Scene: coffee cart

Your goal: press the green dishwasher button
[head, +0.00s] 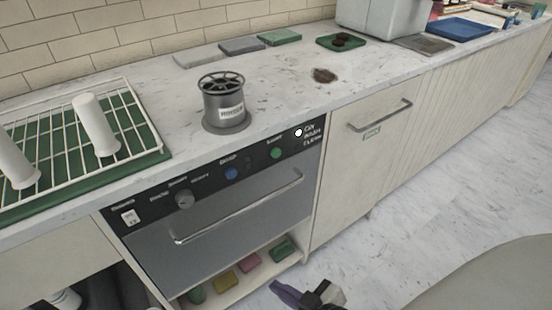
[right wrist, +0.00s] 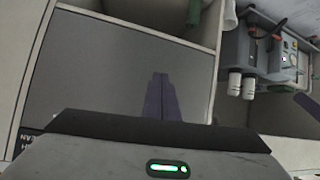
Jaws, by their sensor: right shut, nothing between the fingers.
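The dishwasher (head: 230,215) is built in under the counter, its grey door shut. The green button (head: 277,153) is on the right part of its black control panel, with a blue button (head: 231,173) to its left and a dial (head: 184,199) farther left. My right gripper (head: 277,287) is at the bottom of the head view, below and apart from the green button. Its purple fingers (right wrist: 160,97) are together and empty in the right wrist view, in front of a grey panel. The green button is not seen in the right wrist view. My left gripper is not in the head view.
A grey canister (head: 225,105) stands on the counter above the dishwasher. A rack with white cups (head: 95,125) is at the left. A bar handle (head: 240,208) sticks out from the door. An open shelf with coloured items (head: 225,282) lies below.

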